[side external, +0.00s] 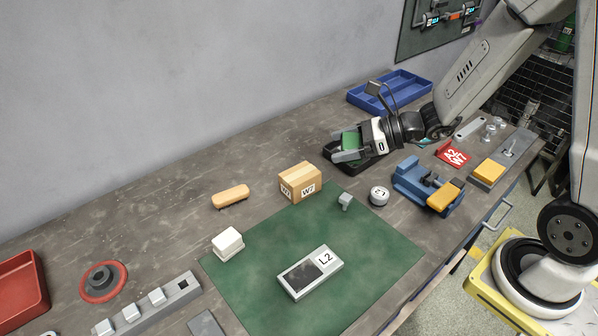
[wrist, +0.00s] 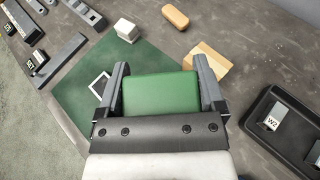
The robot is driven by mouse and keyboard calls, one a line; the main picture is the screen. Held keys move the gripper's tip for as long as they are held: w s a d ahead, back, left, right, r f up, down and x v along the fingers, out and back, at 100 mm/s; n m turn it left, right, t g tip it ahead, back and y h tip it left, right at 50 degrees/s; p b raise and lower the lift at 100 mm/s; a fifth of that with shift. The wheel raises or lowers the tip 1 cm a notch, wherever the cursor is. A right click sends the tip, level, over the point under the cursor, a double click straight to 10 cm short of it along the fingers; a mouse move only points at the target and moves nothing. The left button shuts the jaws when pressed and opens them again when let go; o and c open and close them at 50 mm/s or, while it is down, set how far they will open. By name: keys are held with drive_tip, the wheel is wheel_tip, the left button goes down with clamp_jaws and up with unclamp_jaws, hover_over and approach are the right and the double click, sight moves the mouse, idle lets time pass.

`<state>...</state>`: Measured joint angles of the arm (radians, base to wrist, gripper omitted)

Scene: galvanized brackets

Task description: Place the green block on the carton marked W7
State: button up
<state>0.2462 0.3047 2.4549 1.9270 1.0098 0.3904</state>
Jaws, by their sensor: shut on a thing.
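The green block (side external: 351,140) is held between the fingers of my gripper (side external: 347,147), above a black tray at the back of the bench. In the wrist view the green block (wrist: 160,95) fills the space between both fingers of my gripper (wrist: 160,88). The carton marked W7 (side external: 300,183) is a small brown box at the back edge of the green mat, left of and nearer the camera than my gripper. In the wrist view the carton (wrist: 208,62) shows beyond the right finger, partly hidden by it and the block.
The black tray (side external: 366,166) lies under my gripper; the wrist view shows a W2 label in it. A blue vise (side external: 410,181), a white round piece (side external: 378,196) and a grey piece (side external: 345,201) stand near the carton. An orange oblong (side external: 231,196) lies left of it.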

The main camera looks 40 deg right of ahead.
hover_over(293, 173)
drive_tip(key=s, duration=0.5)
wheel_tip(293, 173, down, 4)
drive_tip(key=f, duration=0.1)
drive_tip(key=w+f, duration=0.3)
drive_tip(key=shift+w+f, duration=0.65)
drive_tip(key=shift+w+f, duration=0.25)
drive_tip(key=shift+f, duration=1.6)
drive_tip(key=shift+f, duration=0.5)
